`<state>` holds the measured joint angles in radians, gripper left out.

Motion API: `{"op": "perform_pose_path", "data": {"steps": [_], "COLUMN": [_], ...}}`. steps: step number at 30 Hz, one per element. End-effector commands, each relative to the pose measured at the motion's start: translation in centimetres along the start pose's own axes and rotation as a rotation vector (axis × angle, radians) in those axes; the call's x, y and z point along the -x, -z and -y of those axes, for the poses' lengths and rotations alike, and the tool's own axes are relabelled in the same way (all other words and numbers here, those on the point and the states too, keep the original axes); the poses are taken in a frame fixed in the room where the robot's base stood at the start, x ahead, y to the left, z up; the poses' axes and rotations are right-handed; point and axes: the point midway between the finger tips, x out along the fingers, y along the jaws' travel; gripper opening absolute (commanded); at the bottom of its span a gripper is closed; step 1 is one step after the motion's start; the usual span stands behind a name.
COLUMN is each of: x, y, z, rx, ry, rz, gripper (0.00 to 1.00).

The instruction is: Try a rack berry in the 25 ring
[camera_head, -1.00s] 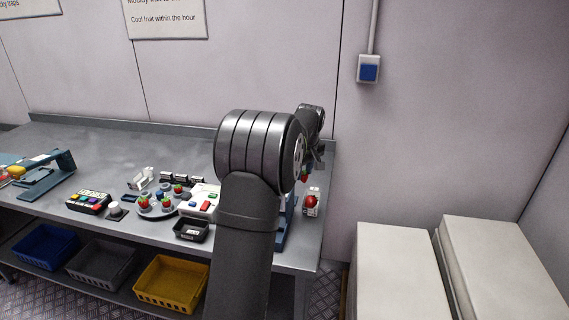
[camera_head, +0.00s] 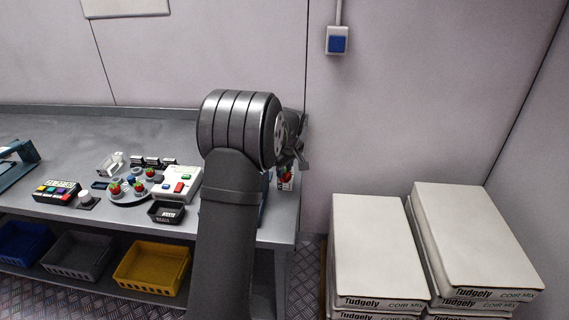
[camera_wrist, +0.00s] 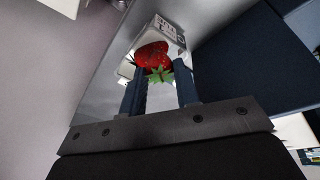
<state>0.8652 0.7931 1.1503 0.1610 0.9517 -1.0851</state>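In the wrist view a red strawberry (camera_wrist: 152,54) with green leaves toward the camera shows at the tips of my gripper (camera_wrist: 162,72). The two dark fingers stand apart on either side of its leaves; whether they press on the berry I cannot tell. In the head view my gripper is at the bench's right end, largely hidden behind my arm. A round grey plate (camera_head: 126,202) on the bench carries rings with several strawberries (camera_head: 138,187) in them. Their size numbers are too small to read.
A white labelled box (camera_wrist: 168,26) lies behind the berry. A white panel (camera_head: 178,184) with coloured buttons and a small black tray (camera_head: 166,213) stand beside the plate. A keypad (camera_head: 56,192) is further left. White cartons (camera_head: 375,245) stand on the right.

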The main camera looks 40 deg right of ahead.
Motion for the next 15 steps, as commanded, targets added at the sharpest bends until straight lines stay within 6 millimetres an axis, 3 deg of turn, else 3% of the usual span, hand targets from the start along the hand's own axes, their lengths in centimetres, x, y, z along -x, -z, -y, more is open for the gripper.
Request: {"op": "perform_pose_path", "data": {"steps": [12, 15], "x": [-0.48, -0.47], "y": [-0.1, -0.1], "z": [0.05, 0.05], "rx": [0.0, 0.0], "ry": [-0.001, -0.001], "rz": [-0.001, -0.001], "gripper": [0.24, 0.44]}}
